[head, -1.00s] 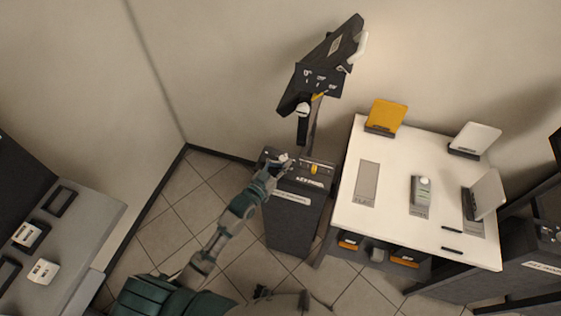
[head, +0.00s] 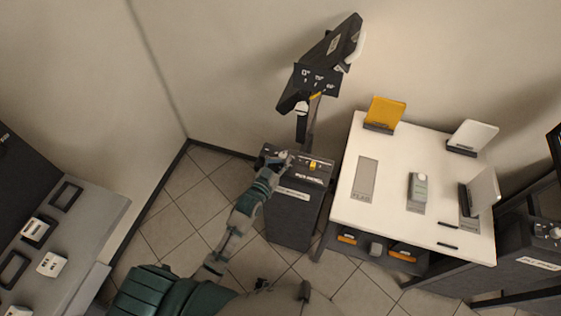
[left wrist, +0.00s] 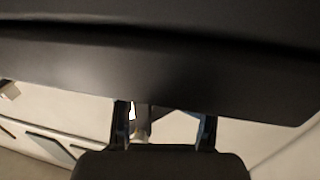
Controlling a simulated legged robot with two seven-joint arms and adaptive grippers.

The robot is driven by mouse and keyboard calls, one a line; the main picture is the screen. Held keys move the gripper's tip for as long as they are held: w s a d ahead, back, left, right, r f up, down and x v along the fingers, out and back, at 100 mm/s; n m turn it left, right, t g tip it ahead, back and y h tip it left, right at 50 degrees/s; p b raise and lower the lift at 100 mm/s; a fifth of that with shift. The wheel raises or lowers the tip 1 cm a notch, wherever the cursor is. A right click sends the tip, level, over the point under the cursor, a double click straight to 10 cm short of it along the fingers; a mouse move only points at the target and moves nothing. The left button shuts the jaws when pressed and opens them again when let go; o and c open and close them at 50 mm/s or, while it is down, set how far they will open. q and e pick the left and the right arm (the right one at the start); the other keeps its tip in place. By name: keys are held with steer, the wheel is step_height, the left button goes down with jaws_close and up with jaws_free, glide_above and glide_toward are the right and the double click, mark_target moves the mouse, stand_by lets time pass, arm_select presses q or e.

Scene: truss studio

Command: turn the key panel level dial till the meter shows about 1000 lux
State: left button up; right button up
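The dark key panel console (head: 294,218) stands upright left of the white table. Its sloped top carries a yellow control (head: 313,164) and pale markings too small to read. My left gripper (head: 281,157) is at the top left of this console. It covers that corner, so the level dial is hidden and I cannot tell if I touch it. In the left wrist view the fingers (left wrist: 163,130) stand apart below a large dark surface, with a small pale shape between them. The grey meter (head: 417,190) with a white dome lies on the table; its reading is too small. My right gripper is not in view.
The white table (head: 390,215) bears a yellow card (head: 386,113) and pale cards. A lamp on a stand (head: 330,55) rises behind the console. A grey bench (head: 75,245) is at left, another dark console (head: 530,258) at right. Tiled floor lies free between bench and console.

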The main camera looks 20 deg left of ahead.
arm_select(q)
steer(key=v, duration=1.2)
steer(key=shift+f, duration=0.1)
steer(key=s+a+f+g+y, duration=0.1)
steer(key=s+f+g, duration=0.25)
steer(key=f, duration=0.85)
steer(key=s+a+f+g+y, duration=0.15)
steer(key=s+f, duration=0.25)
steer(key=f, duration=0.8)
steer(key=s+f+g, duration=0.3)
steer(key=f, duration=0.9)
steer(key=s+a+f+g, duration=0.1)
steer(key=s+f+g, duration=0.2)
steer(key=s, duration=0.7)
steer(key=s+a+f+g+y, duration=0.1)
steer(key=s+f+g, duration=0.2)
steer(key=s+f, duration=0.5)
steer(key=s+a+f+g, duration=0.1)
steer(key=s+f, duration=0.5)
steer(key=s, duration=0.6)
steer(key=shift+f+g, duration=0.25)
steer(key=shift+g, duration=0.65)
steer(key=shift+y, duration=0.25)
